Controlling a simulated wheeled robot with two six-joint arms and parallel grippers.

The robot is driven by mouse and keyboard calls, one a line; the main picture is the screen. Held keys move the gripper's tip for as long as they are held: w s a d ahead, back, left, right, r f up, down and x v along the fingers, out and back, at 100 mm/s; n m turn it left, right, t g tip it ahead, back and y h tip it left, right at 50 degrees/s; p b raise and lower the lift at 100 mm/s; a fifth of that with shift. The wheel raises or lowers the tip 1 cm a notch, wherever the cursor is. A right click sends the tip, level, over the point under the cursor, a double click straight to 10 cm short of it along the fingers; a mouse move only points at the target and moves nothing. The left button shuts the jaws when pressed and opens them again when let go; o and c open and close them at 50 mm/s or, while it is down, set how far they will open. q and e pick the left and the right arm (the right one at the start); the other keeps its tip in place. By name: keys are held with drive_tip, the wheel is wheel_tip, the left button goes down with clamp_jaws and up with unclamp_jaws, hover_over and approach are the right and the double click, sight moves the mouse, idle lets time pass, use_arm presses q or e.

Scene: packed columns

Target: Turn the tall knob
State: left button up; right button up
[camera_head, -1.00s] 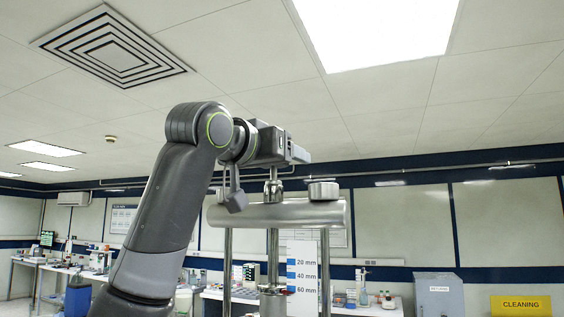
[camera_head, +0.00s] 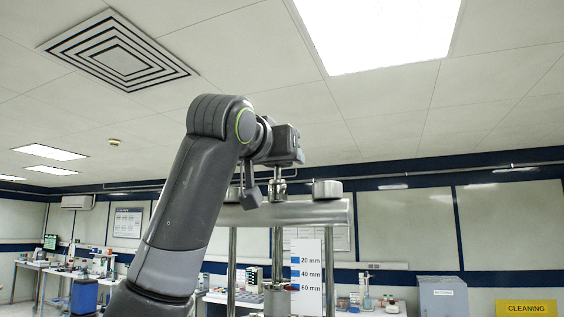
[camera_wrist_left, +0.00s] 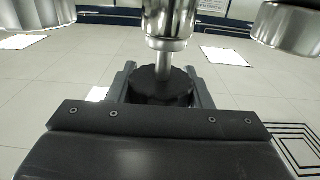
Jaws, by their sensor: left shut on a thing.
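The tall knob (camera_wrist_left: 160,84) is a dark, lobed knob on a thin metal stem in the left wrist view. My left gripper (camera_wrist_left: 161,90) is shut on it, with one finger at each side. In the head view my left gripper (camera_head: 284,157) is above the steel crossbar (camera_head: 290,213), over the stem's metal collar (camera_head: 278,187). The knob itself is hidden there by the gripper. My right gripper is not in view.
A round steel cap (camera_head: 327,189) stands on the crossbar's right end, close to the gripper. A scale plate (camera_head: 307,272) marked in mm hangs below, beside the central rod. Benches (camera_head: 50,270) stand far behind.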

use_arm(q)
drive_tip(key=n+t+y, duration=0.1)
drive_tip(key=n+y, duration=0.1)
drive_tip(key=y, duration=0.2)
drive_tip(key=shift+f+n+b, duration=0.15)
drive_tip(key=shift+n+b, duration=0.25)
drive_tip(key=n+y, duration=0.2)
drive_tip(key=y, duration=0.2)
drive_tip(key=shift+w+a+n, duration=0.1)
drive_tip(key=shift+a+n, duration=0.15)
drive_tip(key=shift+n, duration=0.15)
drive_tip(key=n+y+p, duration=0.1)
drive_tip(key=y, duration=0.1)
drive_tip(key=n+y+p, duration=0.1)
drive_tip(key=y, duration=0.1)
drive_tip(key=n+g+y+p, duration=0.1)
drive_tip(key=n+y, duration=0.1)
drive_tip(key=shift+a+r, duration=0.2)
drive_tip(key=shift+a, duration=0.15)
drive_tip(key=shift+a+f+n+g+y+p, duration=0.15)
drive_tip(key=shift+n+g+y+p, duration=0.7)
drive_tip(key=shift+y, duration=0.85)
drive_tip(key=shift+n+g, duration=0.25)
drive_tip(key=shift+n, duration=0.1)
drive_tip(key=o, duration=0.8)
drive_tip(key=shift+o, duration=0.9)
drive_tip(key=shift+a, duration=0.15)
